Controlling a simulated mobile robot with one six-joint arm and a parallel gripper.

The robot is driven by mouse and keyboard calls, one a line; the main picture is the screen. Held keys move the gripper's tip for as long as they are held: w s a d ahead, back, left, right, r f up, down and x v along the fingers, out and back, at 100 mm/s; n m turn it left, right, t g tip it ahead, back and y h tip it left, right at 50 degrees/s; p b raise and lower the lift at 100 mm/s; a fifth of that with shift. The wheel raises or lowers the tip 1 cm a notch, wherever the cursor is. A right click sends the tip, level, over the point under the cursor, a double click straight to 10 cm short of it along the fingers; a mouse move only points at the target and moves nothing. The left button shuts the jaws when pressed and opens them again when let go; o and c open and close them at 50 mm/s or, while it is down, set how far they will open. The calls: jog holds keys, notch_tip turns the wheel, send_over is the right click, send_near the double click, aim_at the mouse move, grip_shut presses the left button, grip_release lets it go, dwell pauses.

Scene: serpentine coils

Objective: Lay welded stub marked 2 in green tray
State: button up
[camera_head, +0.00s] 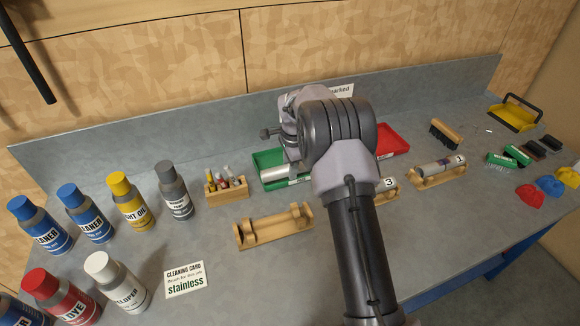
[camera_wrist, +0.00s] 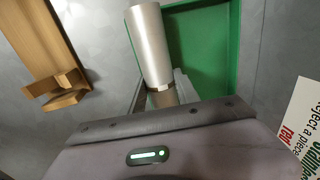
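A silver welded stub (camera_head: 278,173) is in my gripper (camera_wrist: 160,93), which looks shut on it near one end. No number shows on the stub from these views. The stub also shows in the wrist view (camera_wrist: 150,45), where it overlaps the left edge of the green tray (camera_wrist: 222,60). In the head view the stub is at or over the front part of the green tray (camera_head: 266,157). I cannot tell whether it touches the tray. My arm hides the fingers and part of the tray in the head view.
An empty wooden cradle (camera_head: 273,229) stands in front. Stub 3 (camera_head: 387,184) and stub 1 (camera_head: 438,165) lie in cradles to the right. A red tray (camera_head: 392,138) is behind my arm. A wooden marker holder (camera_head: 227,189) and several bottles (camera_head: 129,202) stand left.

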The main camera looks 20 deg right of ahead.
jog(key=o, duration=0.4)
jog(key=shift+o, duration=0.2)
jog(key=shift+r, duration=0.15)
notch_tip(320, 180, up, 14)
jog(key=s+p, duration=0.2)
jog(key=p, duration=0.2)
jog(key=s+a+r+n+t, duration=0.1)
jog(key=s+a+r+n, duration=0.25)
jog(key=s+r, duration=0.3)
jog(key=s+a+r+n+t, duration=0.1)
jog(key=s+a+r+n, duration=0.1)
jog(key=s+a+r, duration=0.4)
jog(key=s+a+n+t+y, duration=0.1)
jog(key=s+n, duration=0.3)
jog(key=s, duration=0.8)
jog(key=s+a+n+t+y, duration=0.1)
jog(key=s+a+n, duration=0.3)
jog(key=s, duration=0.8)
jog(key=shift+s+a+r, duration=0.2)
jog(key=shift+a, duration=0.15)
jog(key=shift+s, duration=0.1)
